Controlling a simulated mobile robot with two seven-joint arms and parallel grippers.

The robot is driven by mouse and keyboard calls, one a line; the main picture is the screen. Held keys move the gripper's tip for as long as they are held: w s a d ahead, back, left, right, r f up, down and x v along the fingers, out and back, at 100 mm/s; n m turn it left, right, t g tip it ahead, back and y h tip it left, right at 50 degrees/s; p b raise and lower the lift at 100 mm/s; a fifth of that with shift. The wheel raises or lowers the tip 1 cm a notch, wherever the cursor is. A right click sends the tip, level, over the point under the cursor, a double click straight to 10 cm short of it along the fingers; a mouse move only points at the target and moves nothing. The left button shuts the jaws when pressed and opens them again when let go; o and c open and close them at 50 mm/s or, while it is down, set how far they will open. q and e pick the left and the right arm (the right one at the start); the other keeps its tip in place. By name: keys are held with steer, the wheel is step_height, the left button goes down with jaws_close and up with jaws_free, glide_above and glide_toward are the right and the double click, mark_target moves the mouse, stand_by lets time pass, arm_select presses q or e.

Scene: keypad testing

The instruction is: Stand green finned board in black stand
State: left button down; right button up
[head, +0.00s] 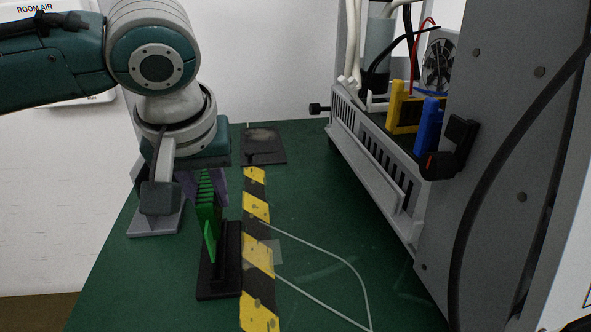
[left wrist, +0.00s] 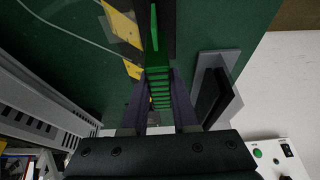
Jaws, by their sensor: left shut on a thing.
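The green finned board (head: 208,212) is upright, fins towards the top, in the jaws of my left gripper (head: 205,184). In the left wrist view the board (left wrist: 159,82) runs between the two dark purple fingers of my gripper (left wrist: 159,112), which are shut on it. The black stand (head: 218,288) is on the green table just below the board. The board's lower part overlaps the stand in the head view; I cannot tell whether it sits in the slot. The stand also shows beside the board in the left wrist view (left wrist: 169,25). My right gripper is not in view.
A yellow-and-black striped strip (head: 256,250) runs right of the stand. A thin white cable (head: 330,255) loops on the table (head: 310,200). A grey holder (head: 155,222) stands left, a dark plate (head: 264,146) lies behind. A large grey machine (head: 490,150) fills the right side.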

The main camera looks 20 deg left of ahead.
mark_target(213, 218)
arm_select(q)
step_height(213, 218, down, 4)
steer(key=shift+f+b, duration=0.1)
steer(key=shift+b, duration=0.45)
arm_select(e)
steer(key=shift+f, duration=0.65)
arm_select(q)
steer(key=c, duration=0.7)
jaws_free()
